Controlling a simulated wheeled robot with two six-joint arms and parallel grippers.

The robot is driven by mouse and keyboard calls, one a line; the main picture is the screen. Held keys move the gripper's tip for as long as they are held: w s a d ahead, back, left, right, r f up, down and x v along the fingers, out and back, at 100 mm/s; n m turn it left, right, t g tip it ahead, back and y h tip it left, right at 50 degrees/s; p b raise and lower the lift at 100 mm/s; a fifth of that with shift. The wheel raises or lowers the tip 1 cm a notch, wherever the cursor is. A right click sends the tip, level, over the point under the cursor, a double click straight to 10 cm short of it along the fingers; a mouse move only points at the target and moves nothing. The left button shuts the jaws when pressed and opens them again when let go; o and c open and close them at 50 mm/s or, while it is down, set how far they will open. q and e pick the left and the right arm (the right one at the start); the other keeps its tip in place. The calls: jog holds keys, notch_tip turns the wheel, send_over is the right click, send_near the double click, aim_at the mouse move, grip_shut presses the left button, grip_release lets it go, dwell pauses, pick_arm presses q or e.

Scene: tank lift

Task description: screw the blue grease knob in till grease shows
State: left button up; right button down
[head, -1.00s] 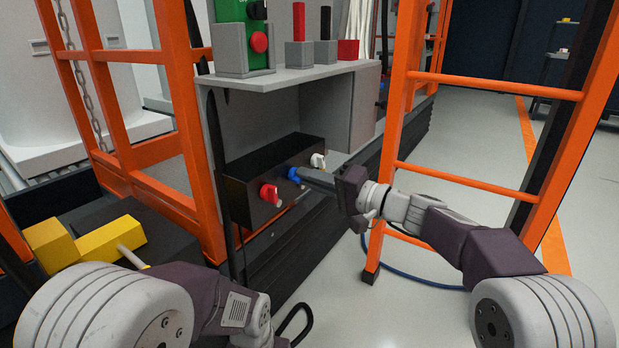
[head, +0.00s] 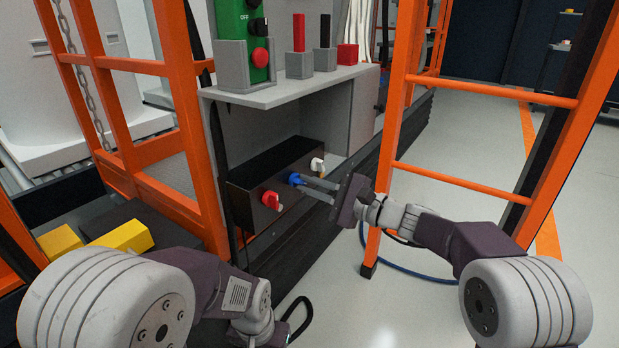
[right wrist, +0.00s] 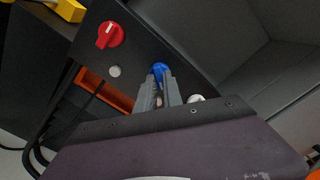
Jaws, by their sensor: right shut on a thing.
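The blue grease knob (head: 294,178) sits on the front of a black box (head: 245,199) under the grey shelf, between a red knob (head: 271,200) and a white knob (head: 317,163). My right gripper (head: 305,182) reaches in from the right and is shut on the blue knob. In the right wrist view, the fingers (right wrist: 157,86) close around the blue knob (right wrist: 158,69), hiding part of it. I see no grease. Of my left arm, only links show at the lower left; its fingers are out of sight.
A red knob (right wrist: 109,36) and a grey round button (right wrist: 115,71) lie beside the fingers in the right wrist view. Orange rails (head: 193,140) stand left of the box. The grey shelf (head: 290,91) overhangs it.

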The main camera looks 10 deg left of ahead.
jog(key=shift+r+m+p, duration=0.1)
jog(key=shift+m+p, duration=0.6)
jog(key=shift+m, duration=0.3)
jog(key=m+p, duration=1)
jog(key=p, duration=0.1)
jog(key=shift+s, duration=0.2)
jog(key=m+p, duration=1)
jog(key=p, duration=0.3)
jog(key=shift+s+a+m, duration=0.1)
jog(key=shift+s+m, duration=0.05)
jog(key=shift+m, duration=0.25)
jog(key=m+p, duration=0.3)
jog(key=m, duration=0.1)
jog(key=shift+m+p, duration=0.3)
jog(key=shift+p, duration=0.1)
jog(key=m+p, duration=0.2)
jog(key=m, duration=0.2)
jog(key=m+p, duration=0.1)
jog(key=m, duration=0.4)
jog(key=shift+r+p, duration=0.1)
jog(key=shift+p, duration=0.25)
jog(key=shift+m+p, duration=0.4)
jog(key=shift+m, duration=1.8)
